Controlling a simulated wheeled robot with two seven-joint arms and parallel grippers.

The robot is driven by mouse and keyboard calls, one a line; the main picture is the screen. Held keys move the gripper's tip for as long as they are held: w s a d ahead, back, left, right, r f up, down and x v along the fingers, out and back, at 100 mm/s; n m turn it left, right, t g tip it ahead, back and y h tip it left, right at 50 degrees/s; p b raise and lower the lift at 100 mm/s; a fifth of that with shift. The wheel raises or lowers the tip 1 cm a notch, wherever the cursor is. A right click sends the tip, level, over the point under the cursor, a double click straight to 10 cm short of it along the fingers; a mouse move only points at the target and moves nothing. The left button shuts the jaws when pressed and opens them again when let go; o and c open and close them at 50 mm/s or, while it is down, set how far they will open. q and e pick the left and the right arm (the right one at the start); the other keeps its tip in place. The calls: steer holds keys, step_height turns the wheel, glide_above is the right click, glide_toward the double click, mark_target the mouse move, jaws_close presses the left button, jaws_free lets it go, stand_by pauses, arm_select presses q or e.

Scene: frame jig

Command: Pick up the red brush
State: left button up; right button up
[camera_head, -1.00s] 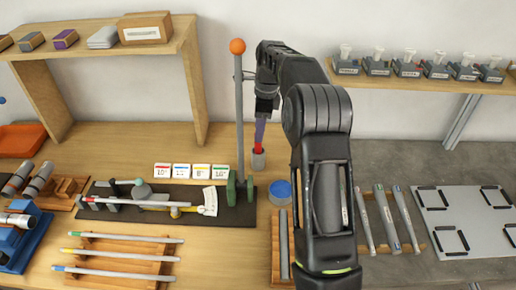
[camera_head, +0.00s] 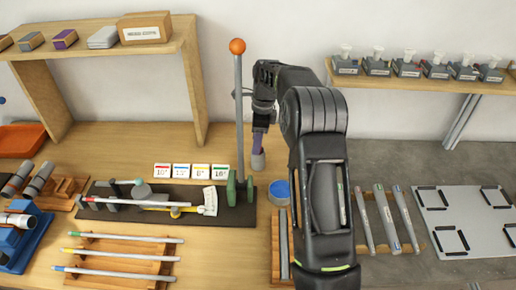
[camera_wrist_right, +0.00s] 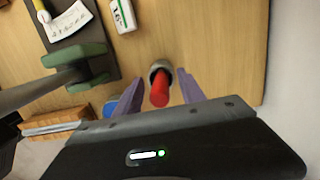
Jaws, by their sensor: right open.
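The red brush (camera_wrist_right: 160,90) stands in a small grey cup (camera_wrist_right: 160,69), its red handle pointing up toward the right wrist camera. The cup also shows in the head view (camera_head: 258,161) on the wooden table, right of the post with the orange ball. My right gripper (camera_wrist_right: 161,78) is open, with a purple finger on each side of the red handle and visible gaps to it. In the head view my right gripper (camera_head: 259,147) is over the cup and hides the brush. My left gripper is not in view.
The grey post with the orange ball (camera_head: 237,47) rises close left of my right gripper. A blue round container (camera_head: 280,190) stands in front of the cup. Label cards (camera_head: 190,171) lie to the left. A shelf (camera_head: 400,82) hangs at the back right.

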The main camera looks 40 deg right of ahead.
steer(key=shift+c, duration=0.2)
jaws_close()
stand_by(0.5)
step_height(320, 180, up, 10)
steer(key=shift+r, duration=0.1)
stand_by(0.3)
stand_by(0.5)
